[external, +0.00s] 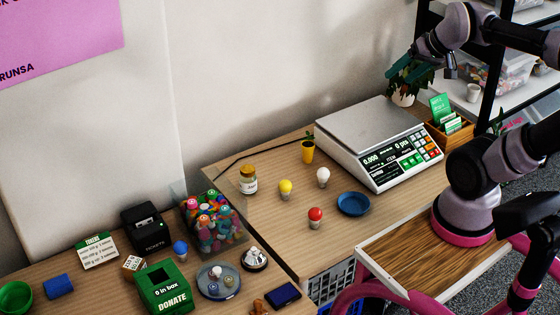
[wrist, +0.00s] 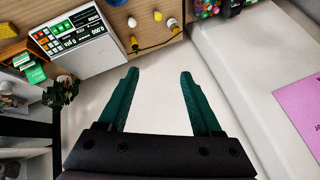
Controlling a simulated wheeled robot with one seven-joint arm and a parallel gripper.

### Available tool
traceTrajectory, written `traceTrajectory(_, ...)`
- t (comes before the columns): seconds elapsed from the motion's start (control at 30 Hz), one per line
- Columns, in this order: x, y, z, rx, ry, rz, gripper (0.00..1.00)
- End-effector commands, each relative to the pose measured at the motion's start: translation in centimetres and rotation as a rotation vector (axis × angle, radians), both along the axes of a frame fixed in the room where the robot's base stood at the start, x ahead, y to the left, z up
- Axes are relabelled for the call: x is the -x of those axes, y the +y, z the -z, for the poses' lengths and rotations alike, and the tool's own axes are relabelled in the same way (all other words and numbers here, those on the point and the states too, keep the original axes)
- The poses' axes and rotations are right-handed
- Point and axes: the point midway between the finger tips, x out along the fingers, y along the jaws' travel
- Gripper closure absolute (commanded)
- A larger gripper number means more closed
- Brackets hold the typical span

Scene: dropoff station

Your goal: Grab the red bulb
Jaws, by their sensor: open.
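The red bulb (external: 315,215) stands upright on the wooden counter in the external view, left of the blue dish and in front of the yellow bulb (external: 286,187) and the white bulb (external: 323,175). I cannot make out the red bulb in the wrist view. My gripper (external: 402,77) is high above the back of the counter, near the wall and the plant, well apart from the red bulb. In the wrist view, its green fingers (wrist: 159,74) are spread with nothing between them.
A large scale (external: 372,140) stands at the right of the counter. A blue dish (external: 353,204) lies right of the red bulb. A jar (external: 248,181) and a yellow pot (external: 307,151) stand farther back. Counter around the red bulb is mostly bare.

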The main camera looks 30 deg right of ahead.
Motion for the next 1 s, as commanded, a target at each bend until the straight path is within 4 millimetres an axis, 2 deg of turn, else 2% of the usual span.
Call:
traceTrajectory(0.07,0.0,0.0,0.0,0.000,0.000,0.000,0.34)
traceTrajectory(0.1,0.0,0.0,0.0,0.000,0.000,0.000,0.19)
traceTrajectory(0.13,0.0,0.0,0.0,0.000,0.000,0.000,0.10)
traceTrajectory(0.43,0.0,0.0,0.0,0.000,0.002,-0.001,0.10)
traceTrajectory(0.57,-0.5,0.3,1.0,-0.016,0.055,-0.005,0.10)
traceTrajectory(0.77,-2.4,1.8,5.4,-0.111,0.293,-0.033,0.10)
traceTrajectory(1.0,-4.5,4.1,11.2,-0.314,0.596,-0.064,0.10)
